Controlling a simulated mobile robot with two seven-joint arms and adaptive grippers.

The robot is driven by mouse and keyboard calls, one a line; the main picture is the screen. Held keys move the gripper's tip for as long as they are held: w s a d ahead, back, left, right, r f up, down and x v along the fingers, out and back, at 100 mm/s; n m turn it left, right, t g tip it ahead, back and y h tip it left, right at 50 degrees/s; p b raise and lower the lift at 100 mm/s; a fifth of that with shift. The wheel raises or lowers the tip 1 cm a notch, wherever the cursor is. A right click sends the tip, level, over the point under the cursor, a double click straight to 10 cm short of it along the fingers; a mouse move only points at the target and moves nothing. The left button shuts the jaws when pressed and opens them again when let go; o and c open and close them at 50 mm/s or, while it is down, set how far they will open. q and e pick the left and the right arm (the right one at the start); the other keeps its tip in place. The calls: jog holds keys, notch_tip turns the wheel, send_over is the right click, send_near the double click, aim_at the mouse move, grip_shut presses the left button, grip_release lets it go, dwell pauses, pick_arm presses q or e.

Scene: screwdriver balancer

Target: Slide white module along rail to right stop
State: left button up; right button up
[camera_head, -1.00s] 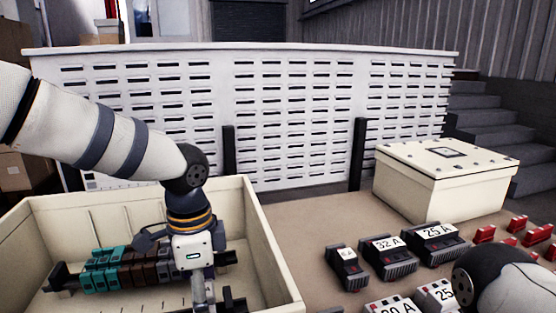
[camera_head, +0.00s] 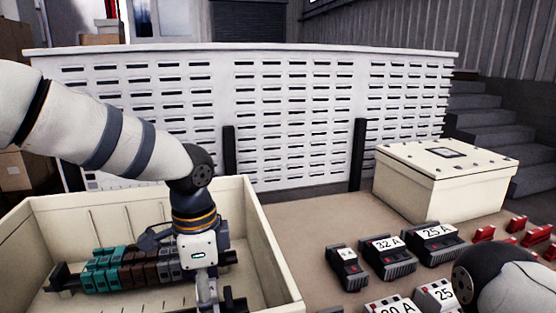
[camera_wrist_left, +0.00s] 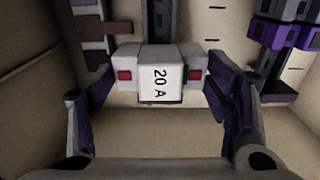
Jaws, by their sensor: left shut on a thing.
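The white module (camera_wrist_left: 160,78), labelled 20 A with a red patch on each side, sits between the two fingers of my left gripper (camera_wrist_left: 160,88) in the left wrist view. In the head view my left gripper (camera_head: 207,292) points down into the cream open box, and its body and fingers hide the white module. The rail (camera_head: 62,279) runs across the box, carrying teal modules (camera_head: 98,270) and dark brown modules (camera_head: 140,267) left of the gripper. The rail's right end shows just right of the gripper. My right gripper is out of view.
The cream box (camera_head: 262,245) has high walls close around my left gripper. Breakers labelled 32 A (camera_head: 388,257) and 25 A (camera_head: 436,243), red parts (camera_head: 484,233) and a closed cream box (camera_head: 440,180) are on the table to the right. A slotted white panel (camera_head: 290,115) stands behind.

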pick_arm(q)
jog(key=shift+d+f, duration=0.1)
jog(key=shift+d, duration=0.25)
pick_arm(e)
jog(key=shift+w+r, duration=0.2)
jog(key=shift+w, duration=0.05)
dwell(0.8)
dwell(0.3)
pick_arm(q)
jog(key=o, duration=1.2)
jog(key=shift+w, duration=0.1)
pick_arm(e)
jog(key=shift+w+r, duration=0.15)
pick_arm(q)
jog(key=shift+r+p, duration=0.5)
jog(key=shift+r, duration=0.65)
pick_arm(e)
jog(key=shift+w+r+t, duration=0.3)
pick_arm(q)
jog(key=shift+a, duration=0.1)
